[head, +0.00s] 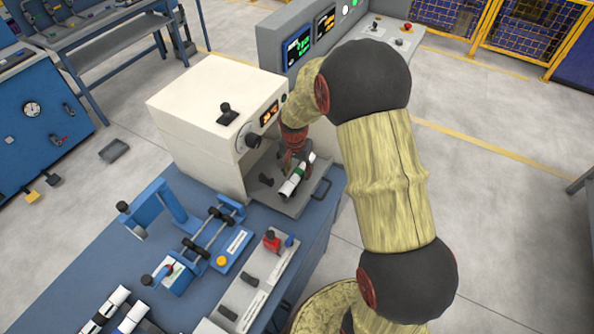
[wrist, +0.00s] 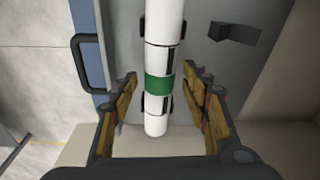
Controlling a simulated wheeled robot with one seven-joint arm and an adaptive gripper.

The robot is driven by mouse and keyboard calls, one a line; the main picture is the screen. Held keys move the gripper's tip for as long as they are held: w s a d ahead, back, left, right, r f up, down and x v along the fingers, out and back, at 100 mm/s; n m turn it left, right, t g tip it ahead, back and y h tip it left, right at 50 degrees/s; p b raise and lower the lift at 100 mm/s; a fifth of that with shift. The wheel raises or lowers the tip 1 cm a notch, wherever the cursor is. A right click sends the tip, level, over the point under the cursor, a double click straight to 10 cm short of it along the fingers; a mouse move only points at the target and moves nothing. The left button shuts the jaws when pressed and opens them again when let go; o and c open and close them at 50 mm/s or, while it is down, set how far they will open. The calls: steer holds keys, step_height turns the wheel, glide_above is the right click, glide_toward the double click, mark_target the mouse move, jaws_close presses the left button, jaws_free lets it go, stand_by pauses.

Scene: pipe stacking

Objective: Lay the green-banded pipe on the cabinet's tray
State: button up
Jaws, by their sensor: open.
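The green-banded pipe (head: 288,188) is white and lies on the cabinet's grey tray (head: 291,208), in front of the cream cabinet (head: 195,120). In the wrist view the pipe (wrist: 163,55) runs top to bottom, with its green band (wrist: 158,85) near the middle and dark supports along its sides. My gripper (head: 293,163) is over the pipe's inner part. In the wrist view my open gripper (wrist: 162,78) has one finger on each side of the pipe near the band, with gaps between fingers and pipe. The arm partly hides the tray area in the head view.
A dark block (head: 266,180) stands on the tray left of the pipe, and a black handle (head: 322,188) is at its right edge. A blue fixture (head: 208,238) stands on the blue bench. More white pipes (head: 118,312) lie at the bottom left.

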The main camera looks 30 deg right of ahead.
mark_target(296, 175)
steer(key=shift+r, duration=0.1)
step_height(296, 175, up, 12)
steer(key=s+a, duration=0.1)
stand_by(0.6)
stand_by(0.6)
